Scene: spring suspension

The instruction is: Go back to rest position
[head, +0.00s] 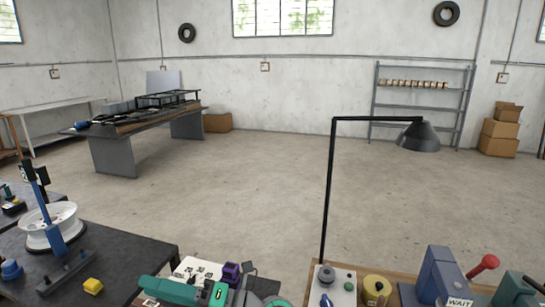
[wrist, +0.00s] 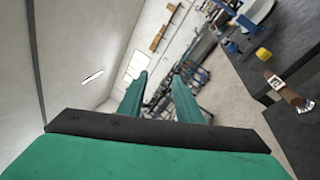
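My gripper (wrist: 160,78) shows in the wrist view as two teal fingers standing apart, with only the distant room visible between them. It is open and empty, held in the air and touching nothing that I can see. The wrist camera view is strongly tilted. In the head view, a teal part of my arm (head: 178,291) shows at the bottom edge; my fingertips cannot be made out there.
A black lamp (head: 418,137) rises from the front bench, near a grey-blue machine marked WAIT (head: 442,275). The floor (head: 250,190) beyond is clear.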

